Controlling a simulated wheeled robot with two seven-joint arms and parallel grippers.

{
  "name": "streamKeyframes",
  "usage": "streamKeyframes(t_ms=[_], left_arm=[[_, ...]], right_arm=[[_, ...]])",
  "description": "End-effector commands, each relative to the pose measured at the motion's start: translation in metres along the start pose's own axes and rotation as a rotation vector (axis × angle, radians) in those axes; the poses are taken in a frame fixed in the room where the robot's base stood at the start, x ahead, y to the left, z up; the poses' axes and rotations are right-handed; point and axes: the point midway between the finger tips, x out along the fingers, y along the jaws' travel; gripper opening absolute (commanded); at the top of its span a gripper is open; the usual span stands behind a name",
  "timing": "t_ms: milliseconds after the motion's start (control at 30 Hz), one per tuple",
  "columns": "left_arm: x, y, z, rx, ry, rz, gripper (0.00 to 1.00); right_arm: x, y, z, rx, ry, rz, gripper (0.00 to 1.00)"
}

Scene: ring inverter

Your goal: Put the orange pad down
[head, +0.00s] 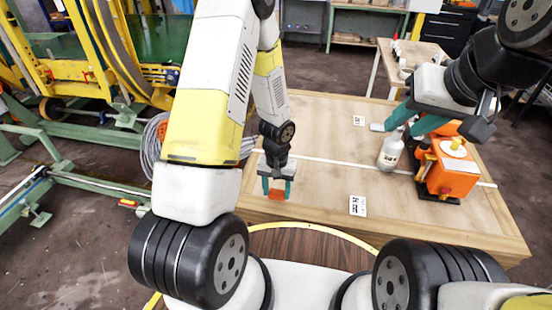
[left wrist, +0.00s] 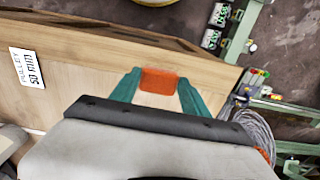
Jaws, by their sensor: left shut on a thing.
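The orange pad (head: 277,195) is small and sits between the teal fingertips of my left gripper (head: 278,187), near the front left edge of the wooden table (head: 320,150). In the left wrist view the pad (left wrist: 159,82) spans the gap between both fingers, and the gripper (left wrist: 159,85) is shut on it. Wood shows below the pad; I cannot tell whether the pad touches the table.
A white bottle (head: 390,154) stands beside the orange machine (head: 452,176). Printed cards (head: 357,206) lie on the table, and a white line (head: 325,161) crosses it. The table's middle is mostly clear. Yellow and green machinery (head: 85,75) and coiled cable (head: 154,142) are left of the table.

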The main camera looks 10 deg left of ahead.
Motion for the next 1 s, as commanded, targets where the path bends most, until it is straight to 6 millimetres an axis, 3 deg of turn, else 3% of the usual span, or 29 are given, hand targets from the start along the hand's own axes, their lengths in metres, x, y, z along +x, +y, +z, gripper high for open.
streamKeyframes(t_ms=[200,333,667,833,1000], left_arm=[[0.006,-0.030,-0.051,-0.004,0.001,0.001,0.21],[0.009,-0.041,-0.072,-0.002,0.001,0.001,0.21],[0.011,-0.055,-0.097,-0.002,0.001,0.001,0.21],[0.037,-0.055,-0.098,0.001,-0.003,0.000,0.21],[0.042,-0.056,-0.099,0.000,0.002,0.000,0.16]], right_arm=[[0.000,0.000,0.000,0.000,0.000,0.000,0.36],[0.000,0.000,0.000,0.000,0.000,0.000,0.36],[0.000,0.000,0.000,0.000,0.000,0.000,0.36],[0.000,0.000,0.000,0.000,0.000,0.000,0.36],[0.000,0.000,0.000,0.000,0.000,0.000,0.36]])
